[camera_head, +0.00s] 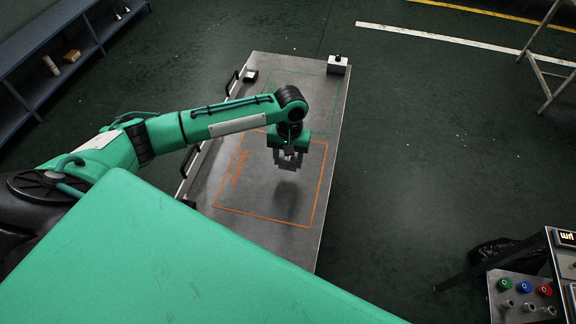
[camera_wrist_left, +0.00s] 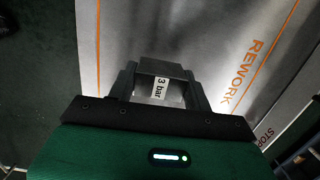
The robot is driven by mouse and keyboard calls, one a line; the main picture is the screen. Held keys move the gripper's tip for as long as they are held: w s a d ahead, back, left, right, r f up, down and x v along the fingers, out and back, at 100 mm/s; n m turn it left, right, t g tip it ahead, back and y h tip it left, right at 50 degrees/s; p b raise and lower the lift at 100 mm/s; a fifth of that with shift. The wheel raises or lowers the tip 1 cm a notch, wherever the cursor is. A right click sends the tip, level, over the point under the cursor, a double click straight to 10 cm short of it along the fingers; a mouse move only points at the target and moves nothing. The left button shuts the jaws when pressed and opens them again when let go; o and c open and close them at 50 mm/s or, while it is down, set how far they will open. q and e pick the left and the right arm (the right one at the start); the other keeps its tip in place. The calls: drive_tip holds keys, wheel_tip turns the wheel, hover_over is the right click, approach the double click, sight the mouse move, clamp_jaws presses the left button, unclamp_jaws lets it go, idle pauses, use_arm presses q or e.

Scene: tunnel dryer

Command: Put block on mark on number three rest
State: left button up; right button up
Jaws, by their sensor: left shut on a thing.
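My left gripper (camera_head: 289,160) is over the orange-outlined area of the metal table (camera_head: 225,185). In the left wrist view the gripper (camera_wrist_left: 160,92) is shut on a grey metal block (camera_wrist_left: 155,70) with a white label reading "3 bar". A dark shadow on the table below the gripper suggests that the block is held above the surface. The orange outline (camera_head: 261,216) has orange lettering, which reads "REWORK" (camera_wrist_left: 245,72) in the wrist view. A green outline is on the far part of the table. I cannot make out a rest marked three. My right gripper is not in view.
A small white box (camera_head: 337,66) with a dark knob stands at the table's far right corner. Black handles run along the left edge. A shelf (camera_head: 50,75) with small items is upper left. A control panel (camera_head: 525,296) with coloured buttons is lower right.

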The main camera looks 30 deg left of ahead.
sight(288, 167)
use_arm(q)
drive_tip(key=shift+f, duration=2.25)
drive_tip(key=o, duration=1.1)
drive_tip(key=shift+f, duration=0.15)
drive_tip(key=shift+c, duration=0.2)
drive_tip(key=o, duration=0.4)
